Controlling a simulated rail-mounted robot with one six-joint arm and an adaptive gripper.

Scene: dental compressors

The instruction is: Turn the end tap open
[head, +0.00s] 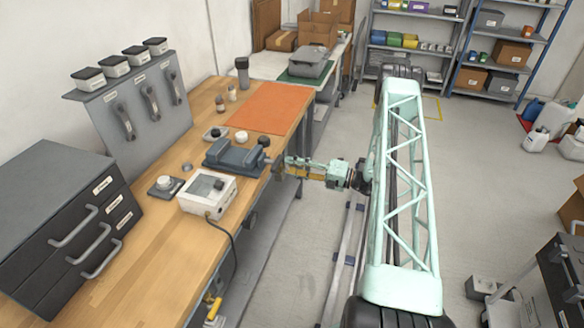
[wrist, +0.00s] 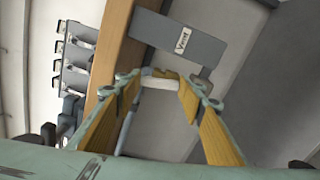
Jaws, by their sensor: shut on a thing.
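In the wrist view, my gripper (wrist: 160,92) has its yellow-padded fingers on both sides of a small whitish piece with a yellow part behind it, which looks like the end tap (wrist: 159,84). The fingers are closed on it. A pale pipe runs down to its left. The tap's body is mostly hidden, and I cannot tell how far its handle is turned. In the head view, my gripper (head: 282,168) is at the bench's right edge, beside the blue-grey vise (head: 235,157); the tap cannot be made out there.
A grey labelled plate (wrist: 178,42) is fixed by the wooden bench edge, close beyond my fingertips. Another yellow-handled fitting (head: 213,306) shows at the bench's near edge. A white box (head: 207,194) with a hanging cable stands on the bench (head: 130,262).

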